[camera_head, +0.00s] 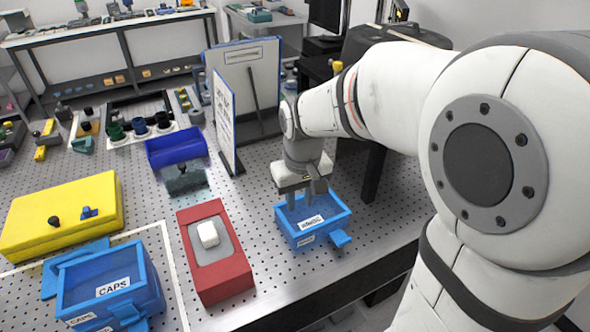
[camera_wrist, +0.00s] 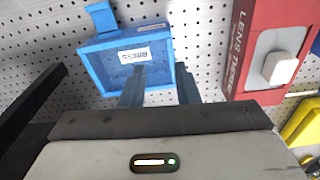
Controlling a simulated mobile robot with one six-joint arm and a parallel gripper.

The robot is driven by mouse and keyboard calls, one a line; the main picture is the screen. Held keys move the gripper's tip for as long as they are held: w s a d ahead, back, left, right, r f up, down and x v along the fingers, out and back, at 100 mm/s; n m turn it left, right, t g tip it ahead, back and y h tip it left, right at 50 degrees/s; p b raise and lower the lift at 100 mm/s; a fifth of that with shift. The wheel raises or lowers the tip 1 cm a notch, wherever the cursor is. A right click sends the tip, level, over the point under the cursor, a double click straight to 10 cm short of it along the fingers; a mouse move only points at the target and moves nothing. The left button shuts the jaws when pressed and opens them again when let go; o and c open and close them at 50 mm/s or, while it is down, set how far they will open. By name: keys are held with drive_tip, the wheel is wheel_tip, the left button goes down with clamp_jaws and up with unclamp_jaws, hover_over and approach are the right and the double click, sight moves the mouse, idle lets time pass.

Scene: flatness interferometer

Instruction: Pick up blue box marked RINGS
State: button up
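The blue open-topped box marked RINGS (camera_head: 329,225) stands on the perforated table, right of the red block. Its white label also shows inside the box in the wrist view (camera_wrist: 96,68). My gripper (camera_head: 306,197) points down at the back part of this box. In the wrist view my gripper (camera_wrist: 160,75) has its fingers apart with nothing clearly held between them. One finger overlaps the box's interior and the other is near its side wall. I cannot tell whether either finger touches the box.
A red lens tissue block (camera_head: 238,277) with a white piece on top stands close left. A blue CAPS box (camera_head: 146,270) is at lower left, beside a yellow case (camera_head: 95,195). An upright panel (camera_head: 224,120) stands behind. The table's front edge is near.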

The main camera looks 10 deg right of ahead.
drive_tip(key=n, duration=0.1)
hover_over(283, 221)
drive_tip(key=shift+g, duration=0.4)
drive_tip(key=f, duration=0.4)
drive_tip(key=shift+s+d+f, duration=0.15)
drive_tip(key=shift+d+f, duration=0.05)
drive_tip(key=shift+d, duration=0.2)
drive_tip(key=shift+a+f, duration=0.15)
drive_tip(key=shift+f, duration=0.15)
drive_tip(key=f, duration=0.3)
drive_tip(key=f+p, duration=0.1)
drive_tip(key=f, duration=0.3)
drive_tip(key=shift+w+a+f, duration=0.2)
drive_tip(key=shift+f, duration=0.05)
drive_tip(key=shift+c, duration=0.3)
clamp_jaws()
